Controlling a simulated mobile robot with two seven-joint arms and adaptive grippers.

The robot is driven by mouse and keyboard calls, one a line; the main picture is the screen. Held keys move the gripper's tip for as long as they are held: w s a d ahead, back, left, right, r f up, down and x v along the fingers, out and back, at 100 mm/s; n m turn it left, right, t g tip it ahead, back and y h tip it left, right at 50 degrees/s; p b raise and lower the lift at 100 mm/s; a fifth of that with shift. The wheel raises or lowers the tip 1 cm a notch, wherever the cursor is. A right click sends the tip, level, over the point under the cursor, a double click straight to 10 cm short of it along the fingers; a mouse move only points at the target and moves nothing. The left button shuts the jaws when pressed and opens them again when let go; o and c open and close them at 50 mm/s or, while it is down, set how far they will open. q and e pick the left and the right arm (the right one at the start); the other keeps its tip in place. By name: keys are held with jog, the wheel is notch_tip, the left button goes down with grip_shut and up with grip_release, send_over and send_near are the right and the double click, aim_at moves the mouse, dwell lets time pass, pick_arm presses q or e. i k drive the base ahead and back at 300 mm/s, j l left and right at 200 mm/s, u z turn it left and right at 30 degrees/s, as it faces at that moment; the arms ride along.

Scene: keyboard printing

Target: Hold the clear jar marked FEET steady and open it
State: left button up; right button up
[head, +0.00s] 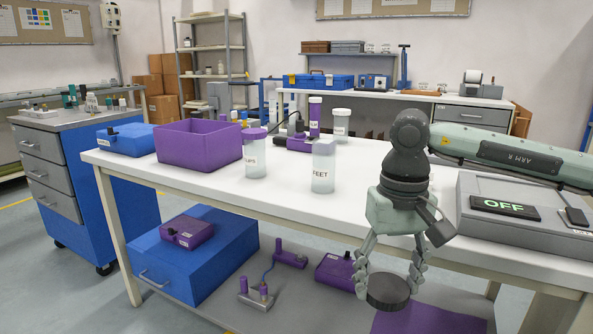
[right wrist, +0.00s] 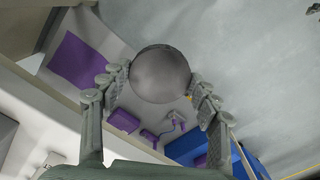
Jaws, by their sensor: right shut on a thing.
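The clear jar marked FEET (head: 323,172) stands upright on the white table, its label facing me. No coloured cap shows on its top, and I cannot tell whether its mouth is open. My right gripper (head: 388,285) points down in front of the table's front edge, to the right of the jar and well apart from it. It is shut on a dark grey round disc (head: 388,292), lid-like in shape. In the right wrist view the disc (right wrist: 160,74) sits between the two fingers. My left gripper is not in view, and nothing of mine touches the jar.
A purple-capped jar (head: 256,158) stands left of the FEET jar, and another clear jar (head: 341,125) stands behind. A purple bin (head: 199,145) and blue box (head: 126,139) are at the left. A grey unit with an OFF display (head: 505,208) is at the right.

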aim_at(324, 149)
jog(key=i+j+z, duration=0.1)
jog(key=z, duration=1)
jog(key=i+j, duration=0.1)
jog(key=j, duration=1.15)
jog(key=i+j, duration=0.15)
jog(key=j, duration=0.45)
